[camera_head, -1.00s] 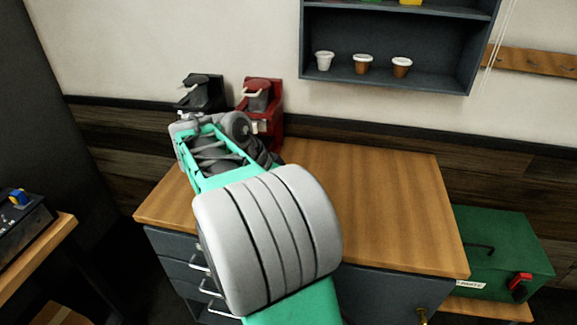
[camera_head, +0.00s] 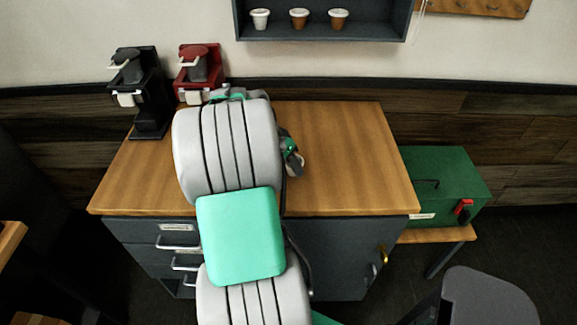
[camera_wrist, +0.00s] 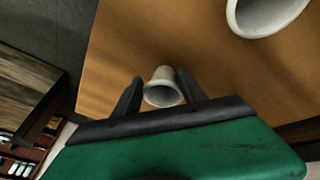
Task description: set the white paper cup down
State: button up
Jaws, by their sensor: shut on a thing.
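In the wrist view a small white cup (camera_wrist: 163,90) sits between the two dark fingers of my gripper (camera_wrist: 160,92). The gripper is shut on it. Its open rim faces the camera, and the wooden counter top (camera_wrist: 125,50) lies beyond it. I cannot tell whether its base touches the wood. A second white, round-rimmed vessel (camera_wrist: 262,14) is cut off at the top right of the wrist view, apart from the gripper. In the head view my arm covers the middle of the counter top (camera_head: 345,165) and hides the held cup.
A black coffee machine (camera_head: 137,80) and a red one (camera_head: 200,62) stand at the counter's back left. Small cups (camera_head: 299,18) line a wall shelf (camera_head: 370,28). A green box (camera_head: 440,180) sits to the right. The counter's right side looks clear in the head view.

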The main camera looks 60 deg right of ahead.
jog(key=shift+w+f, duration=0.1)
jog(key=shift+f, duration=0.5)
jog(key=o, duration=1.3)
jog(key=shift+o, duration=0.2)
